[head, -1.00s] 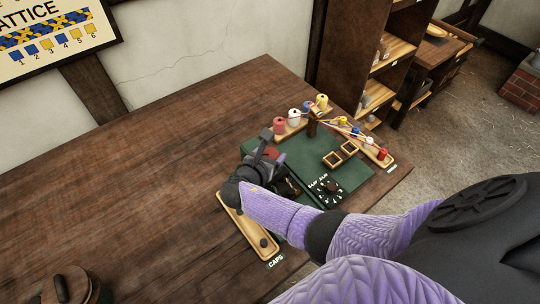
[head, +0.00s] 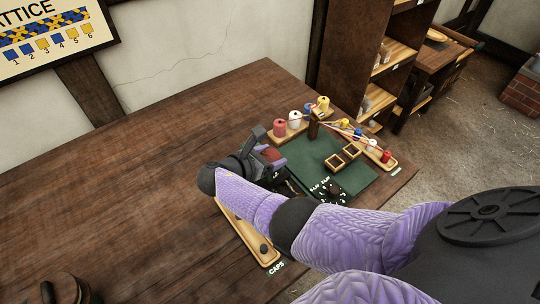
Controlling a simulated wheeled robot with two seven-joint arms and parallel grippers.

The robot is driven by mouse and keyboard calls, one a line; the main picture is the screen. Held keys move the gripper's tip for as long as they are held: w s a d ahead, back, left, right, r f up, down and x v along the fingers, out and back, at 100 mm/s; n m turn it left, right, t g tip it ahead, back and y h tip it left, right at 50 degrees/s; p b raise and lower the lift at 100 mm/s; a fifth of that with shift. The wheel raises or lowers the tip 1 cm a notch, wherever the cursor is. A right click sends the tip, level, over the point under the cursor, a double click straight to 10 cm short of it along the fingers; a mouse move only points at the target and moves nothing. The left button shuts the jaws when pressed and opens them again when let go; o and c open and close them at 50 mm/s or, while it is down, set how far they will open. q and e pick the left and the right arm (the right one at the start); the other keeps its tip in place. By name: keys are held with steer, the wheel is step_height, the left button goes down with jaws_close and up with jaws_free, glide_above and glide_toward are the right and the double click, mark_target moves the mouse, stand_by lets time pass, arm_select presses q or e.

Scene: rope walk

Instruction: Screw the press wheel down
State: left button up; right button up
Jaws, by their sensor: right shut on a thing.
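My right gripper (head: 268,152) is at the left edge of the green mat (head: 313,157), low over the table. It is shut on what seems to be the press wheel, but my wrist and forearm cover most of it. Small grey, red and purple parts show around the fingers, and I cannot tell the wheel's outline or how far down it sits. My left gripper is not in view.
A wooden caps tray (head: 254,243) lies below my forearm. Several thread spools (head: 294,119) stand behind the mat, and small wooden boxes (head: 342,159) sit on it. A lidded round container (head: 68,288) is at bottom left.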

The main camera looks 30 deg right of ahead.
steer(key=o, duration=1.2)
steer(key=shift+d, duration=0.1)
steer(key=p+v, duration=0.1)
steer(key=v, duration=0.9)
steer(key=shift+p, duration=0.4)
